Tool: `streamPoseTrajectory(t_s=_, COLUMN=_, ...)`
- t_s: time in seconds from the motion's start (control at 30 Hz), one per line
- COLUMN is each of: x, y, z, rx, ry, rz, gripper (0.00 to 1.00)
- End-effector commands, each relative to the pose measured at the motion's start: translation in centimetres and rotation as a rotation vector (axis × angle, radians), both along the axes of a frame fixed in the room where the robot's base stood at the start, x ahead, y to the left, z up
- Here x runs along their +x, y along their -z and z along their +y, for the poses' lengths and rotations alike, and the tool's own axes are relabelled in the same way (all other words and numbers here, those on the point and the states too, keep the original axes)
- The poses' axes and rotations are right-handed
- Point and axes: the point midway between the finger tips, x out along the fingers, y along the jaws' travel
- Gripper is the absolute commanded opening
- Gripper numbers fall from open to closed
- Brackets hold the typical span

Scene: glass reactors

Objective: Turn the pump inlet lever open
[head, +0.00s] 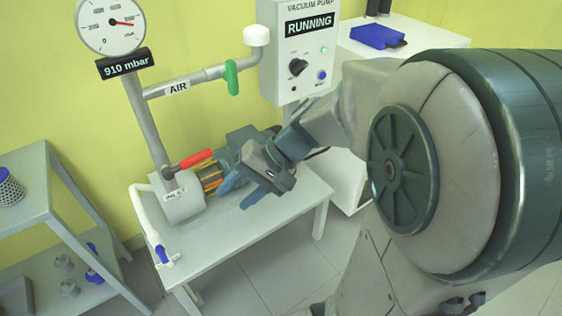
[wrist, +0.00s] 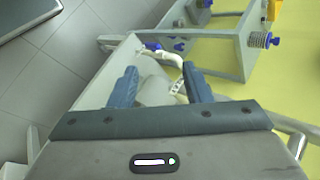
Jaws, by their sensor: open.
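The red lever (head: 195,158) sits at the foot of the gauge pipe, above the light cylindrical pump body (head: 184,205), whose small label is hard to read. It points right and slightly up, at an angle to the upright pipe. My gripper (head: 238,191) is open and empty, to the right of the red lever and a little lower in the picture, apart from it. In the wrist view my gripper (wrist: 160,78) shows two blue-grey fingers spread apart with nothing between them. I cannot make out the red lever in the wrist view.
A green handle (head: 231,78) hangs on the AIR pipe. The round gauge (head: 111,24) stands above a 910 mbar display (head: 126,63). The pump control box (head: 300,55) reads RUNNING. A white hose with a blue valve (head: 161,254) hangs left. A grey shelf (head: 45,210) stands further left.

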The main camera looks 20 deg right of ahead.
Motion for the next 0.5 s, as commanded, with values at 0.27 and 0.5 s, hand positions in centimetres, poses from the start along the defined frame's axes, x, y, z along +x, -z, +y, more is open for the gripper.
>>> streamPoseTrajectory(t_s=0.27, x=-3.1, y=-2.7, z=-1.6, rx=-0.230, ry=-0.071, rz=-0.015, gripper=0.44)
streamPoseTrajectory(t_s=0.5, x=-4.8, y=-4.9, z=-3.6, rx=-0.424, ry=-0.112, rz=-0.059, gripper=0.44)
